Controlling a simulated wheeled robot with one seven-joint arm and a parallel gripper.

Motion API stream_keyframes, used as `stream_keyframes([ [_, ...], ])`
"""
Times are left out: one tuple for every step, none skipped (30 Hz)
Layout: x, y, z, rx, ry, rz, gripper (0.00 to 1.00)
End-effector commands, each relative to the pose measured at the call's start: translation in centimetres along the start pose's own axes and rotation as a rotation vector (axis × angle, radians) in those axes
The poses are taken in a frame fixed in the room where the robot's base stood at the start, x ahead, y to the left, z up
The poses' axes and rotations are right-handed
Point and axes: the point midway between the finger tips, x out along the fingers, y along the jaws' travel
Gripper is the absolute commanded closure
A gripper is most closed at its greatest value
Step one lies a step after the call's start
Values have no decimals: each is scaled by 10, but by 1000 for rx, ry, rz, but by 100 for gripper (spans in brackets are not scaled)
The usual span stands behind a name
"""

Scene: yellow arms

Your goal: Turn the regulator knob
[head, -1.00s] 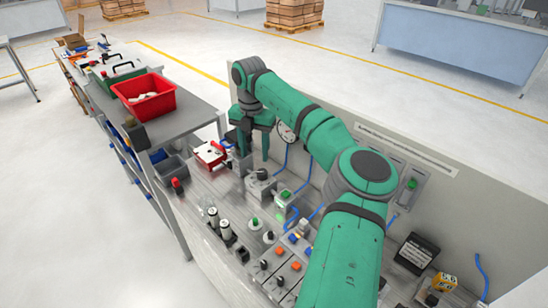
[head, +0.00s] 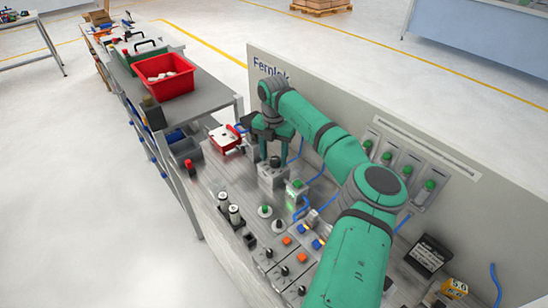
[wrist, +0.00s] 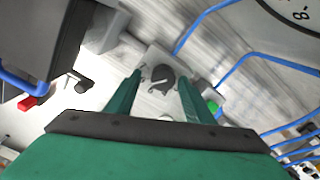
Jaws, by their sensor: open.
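The regulator knob (wrist: 162,78) is a dark round knob on a light grey block (head: 270,177), which sits on the workbench near the back panel. In the wrist view the knob lies between and beyond my two green fingers. My gripper (head: 269,157) is open above the block in the head view, and its fingers (wrist: 160,80) show on either side of the knob in the wrist view. I cannot tell whether a finger touches the knob. Part of the knob is hidden by the gripper in the head view.
A round gauge (wrist: 296,12) and blue hoses (wrist: 232,68) lie close to the gripper. A green-lit device (head: 296,194) stands just right of the block. A red-and-white device (head: 224,138) is to the left. Several buttons and switches fill the front.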

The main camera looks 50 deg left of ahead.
Motion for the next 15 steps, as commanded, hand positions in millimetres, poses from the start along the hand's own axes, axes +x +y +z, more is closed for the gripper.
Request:
stream_keyframes([
  [3, -1, 0, 2, 0, 0, 52],
  [4, -2, 0, 3, 0, 0, 52],
  [6, -3, 1, 3, 0, 0, 52],
  [6, -3, 1, 4, 0, 0, 52],
  [7, -3, 1, 4, 0, 0, 52],
  [7, -4, 1, 5, 0, 0, 52],
  [7, -4, 1, 5, 0, 0, 52],
  [7, -3, 1, 4, 0, 0, 52],
  [7, -3, 1, 4, 0, 0, 52],
  [7, -3, 1, 4, 0, 0, 52],
  [7, -3, 1, 4, 0, 0, 52],
  [7, -2, 1, 3, 0, 0, 55],
  [7, -2, 1, 3, 0, 0, 62],
  [7, -2, 1, 3, 0, 0, 69],
  [7, -2, 0, 2, 0, 1, 78],
])
